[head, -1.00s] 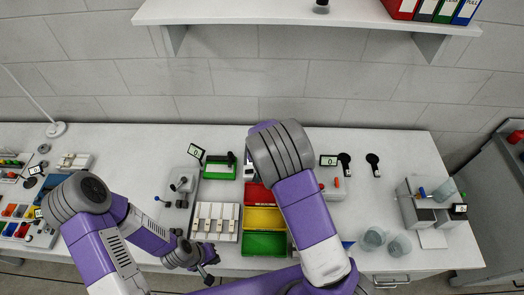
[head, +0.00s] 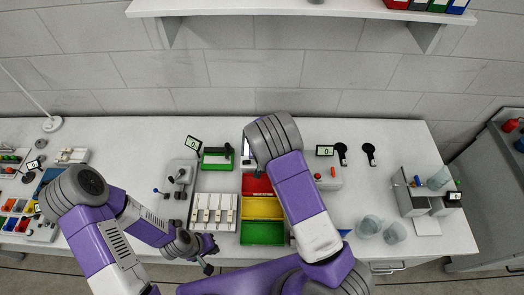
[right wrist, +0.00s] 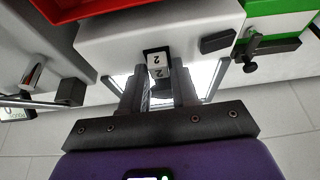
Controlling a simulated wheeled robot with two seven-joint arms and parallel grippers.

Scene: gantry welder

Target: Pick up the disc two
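In the right wrist view, a small piece marked "2" (right wrist: 157,72), likely disc two, sits at a dark-framed opening in a white box (right wrist: 110,45). My right gripper (right wrist: 160,85) has its two fingers apart, one on each side of the marked piece. I cannot tell whether they touch it. In the head view my right arm's wrist covers this gripper and the piece. My left gripper (head: 208,266) hangs low in front of the table edge, away from the marked piece, and its finger gap is too small to judge.
Red (head: 257,184), yellow (head: 262,207) and green (head: 262,233) bins stand in a column beside my right forearm. A white rack (head: 214,224) is left of them. A green-framed holder (head: 216,164) is behind. Glass cups (head: 370,226) stand on the right.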

